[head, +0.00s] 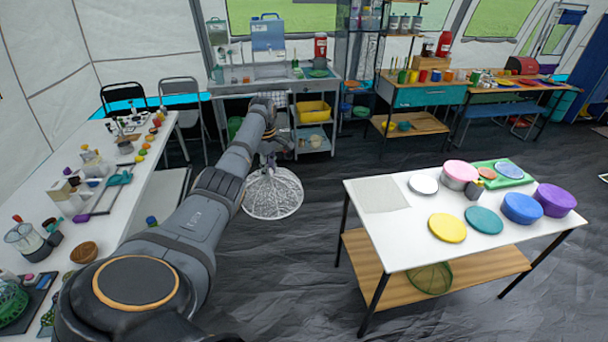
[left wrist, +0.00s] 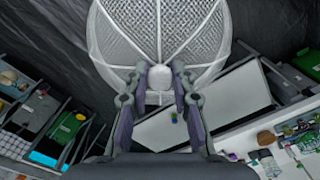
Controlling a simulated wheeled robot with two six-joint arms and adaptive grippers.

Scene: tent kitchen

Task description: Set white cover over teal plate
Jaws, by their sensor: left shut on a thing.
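My left gripper (head: 270,148) is shut on the knob of the white mesh cover (head: 272,193) and holds it in the air over the dark floor, left of the white table. In the left wrist view the gripper (left wrist: 160,76) pinches the round knob, and the white cover (left wrist: 120,30) spreads out beyond the fingers. The teal plate (head: 484,220) lies flat on the white table (head: 400,245) at the right, between the yellow plate and the blue container. It is uncovered and well apart from the cover. My right gripper is not in view.
On the same table are a yellow plate (head: 447,228), a blue container (head: 522,208), a purple container (head: 555,199), a pink container (head: 460,174) and a white plate (head: 423,184). A green mesh cover (head: 430,278) is on its lower shelf. Open floor separates the cover from this table.

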